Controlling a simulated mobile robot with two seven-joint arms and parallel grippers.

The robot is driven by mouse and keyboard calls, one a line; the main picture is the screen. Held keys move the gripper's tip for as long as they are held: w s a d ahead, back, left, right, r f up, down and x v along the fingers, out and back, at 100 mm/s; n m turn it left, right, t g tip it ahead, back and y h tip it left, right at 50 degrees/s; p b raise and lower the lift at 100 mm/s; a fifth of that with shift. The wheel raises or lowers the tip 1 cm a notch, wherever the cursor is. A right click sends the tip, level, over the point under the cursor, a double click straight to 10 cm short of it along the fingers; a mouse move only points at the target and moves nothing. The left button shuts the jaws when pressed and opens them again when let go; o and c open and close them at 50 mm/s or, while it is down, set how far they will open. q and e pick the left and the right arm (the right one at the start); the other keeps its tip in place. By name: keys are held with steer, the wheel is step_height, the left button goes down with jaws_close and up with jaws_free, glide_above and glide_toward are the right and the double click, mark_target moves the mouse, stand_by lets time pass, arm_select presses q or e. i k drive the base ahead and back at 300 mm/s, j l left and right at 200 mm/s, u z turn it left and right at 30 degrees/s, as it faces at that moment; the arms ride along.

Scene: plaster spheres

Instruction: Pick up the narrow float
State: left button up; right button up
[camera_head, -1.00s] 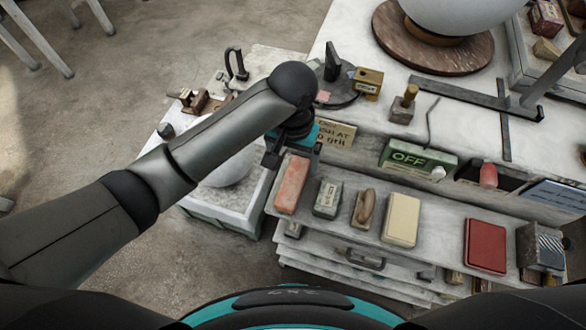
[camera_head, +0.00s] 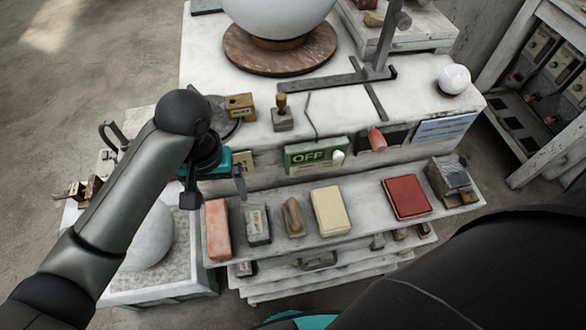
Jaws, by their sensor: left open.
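A narrow brown wooden piece with a rounded grip, which looks like the narrow float (camera_head: 293,217), lies on the front shelf (camera_head: 362,228). It is between a grey labelled block (camera_head: 257,225) and a cream block (camera_head: 330,210). My left gripper (camera_head: 215,188) is open and empty. It appears above the shelf's left end, near the orange block (camera_head: 217,230), and left of the float. The float is in full view. My right gripper is not in view.
A red block (camera_head: 406,197) and a dark striped block (camera_head: 450,180) sit farther right on the shelf. Behind are a green OFF sign (camera_head: 316,155) and a red knob (camera_head: 377,140). A large white sphere on a brown disc (camera_head: 235,50) stands at the back.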

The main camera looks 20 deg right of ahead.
mark_target(294, 221)
steer(key=z, duration=0.8)
